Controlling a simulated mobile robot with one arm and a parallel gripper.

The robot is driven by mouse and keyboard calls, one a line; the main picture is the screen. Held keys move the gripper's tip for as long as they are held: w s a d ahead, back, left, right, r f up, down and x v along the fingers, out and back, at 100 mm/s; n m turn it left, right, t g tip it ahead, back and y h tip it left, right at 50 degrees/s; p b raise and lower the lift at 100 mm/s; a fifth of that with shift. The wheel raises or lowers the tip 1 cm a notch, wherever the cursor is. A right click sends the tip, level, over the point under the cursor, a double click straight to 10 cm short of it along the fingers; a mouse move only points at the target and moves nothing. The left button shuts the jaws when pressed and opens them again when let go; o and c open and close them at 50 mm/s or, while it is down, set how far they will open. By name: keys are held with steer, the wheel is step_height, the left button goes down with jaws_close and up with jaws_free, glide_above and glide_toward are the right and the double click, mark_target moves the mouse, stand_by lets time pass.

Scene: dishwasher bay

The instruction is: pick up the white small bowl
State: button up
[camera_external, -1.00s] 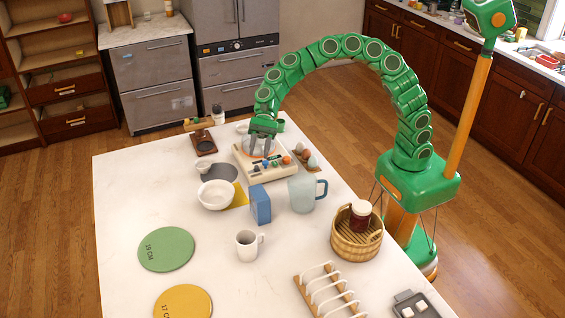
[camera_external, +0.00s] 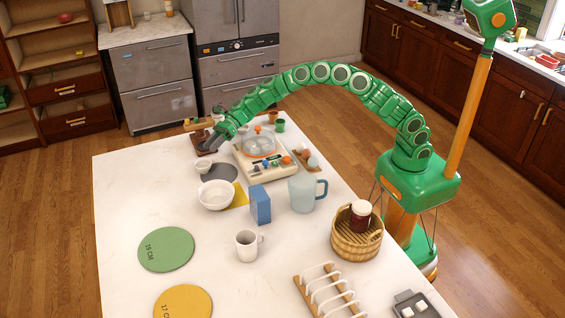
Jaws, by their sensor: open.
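Two white bowls stand on the white table. The smaller white bowl (camera_external: 203,168) is at the edge of a dark grey round mat (camera_external: 225,172). The larger white bowl (camera_external: 216,196) is just in front of it, beside a yellow mat (camera_external: 239,198). My gripper (camera_external: 209,145) is open and empty, its fingers pointing down and left. In the picture it is just above and behind the smaller bowl, apart from it, near the dark wooden stand.
A dark wooden stand (camera_external: 197,126) is behind the gripper. A cream appliance with a clear dome (camera_external: 260,146), a blue box (camera_external: 260,204), a pale blue jug (camera_external: 302,193) and a white mug (camera_external: 247,244) stand to the right.

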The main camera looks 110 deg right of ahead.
mark_target(196, 162)
steer(key=shift+x, duration=3.85)
steer(key=shift+c, duration=0.2)
jaws_close()
